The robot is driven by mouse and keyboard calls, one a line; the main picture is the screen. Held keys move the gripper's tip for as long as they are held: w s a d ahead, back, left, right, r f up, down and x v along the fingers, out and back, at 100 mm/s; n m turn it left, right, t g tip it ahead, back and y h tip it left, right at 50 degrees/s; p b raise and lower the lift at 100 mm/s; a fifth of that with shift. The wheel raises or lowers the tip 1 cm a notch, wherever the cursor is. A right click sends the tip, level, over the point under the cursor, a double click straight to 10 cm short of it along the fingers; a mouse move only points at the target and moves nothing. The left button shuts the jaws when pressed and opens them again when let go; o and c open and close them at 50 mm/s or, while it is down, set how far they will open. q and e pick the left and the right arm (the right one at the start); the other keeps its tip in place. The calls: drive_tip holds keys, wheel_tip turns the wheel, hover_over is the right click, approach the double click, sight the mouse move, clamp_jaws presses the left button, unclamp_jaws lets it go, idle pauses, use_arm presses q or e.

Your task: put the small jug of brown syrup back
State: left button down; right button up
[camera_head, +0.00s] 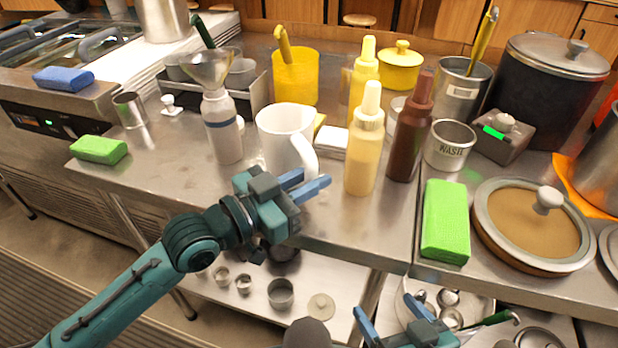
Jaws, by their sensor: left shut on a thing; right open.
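A white jug (283,139) with a handle on its right side stands at the front of the steel counter, upright as far as I can see. I cannot make out brown syrup inside it. My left gripper (308,182) is at the lower end of the jug's handle, its blue fingers shut on the handle. The fingers and wrist hide part of the jug's base, so I cannot tell whether it touches the counter. My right gripper (389,312) is open and empty, low at the bottom edge, below the counter's front.
A yellow sauce bottle (365,150) and a brown bottle (409,135) stand right of the jug. A white bottle with a funnel (222,128) stands left. A green sponge (445,222) lies at the right. The counter left of the funnel bottle has free room.

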use_arm(q)
drive_tip(key=shift+f, duration=0.1)
drive_tip(key=c, duration=1.3)
unclamp_jaws()
drive_tip(key=shift+f, duration=0.1)
drive_tip(key=shift+a+r, duration=0.1)
drive_tip(key=shift+r, duration=0.15)
drive_tip(key=v, duration=1)
drive_tip(key=s+a+f+n+y, duration=0.2)
drive_tip(key=f+n+y, duration=0.1)
drive_tip(key=f, duration=0.2)
drive_tip(key=s+a+f+n+t+y, duration=0.1)
drive_tip(key=s+a+f+n+y, duration=0.1)
drive_tip(key=f, duration=0.4)
drive_tip(key=s+a+f+n+t+y, duration=0.1)
drive_tip(key=s+f+n+y, duration=0.3)
drive_tip(key=f+y, duration=0.1)
drive_tip(key=shift+a+f+b, duration=0.3)
drive_tip(key=shift+a+f, duration=0.1)
drive_tip(key=shift+f, duration=0.35)
use_arm(e)
drive_tip(key=shift+s+d, duration=0.1)
drive_tip(key=shift+d, duration=0.05)
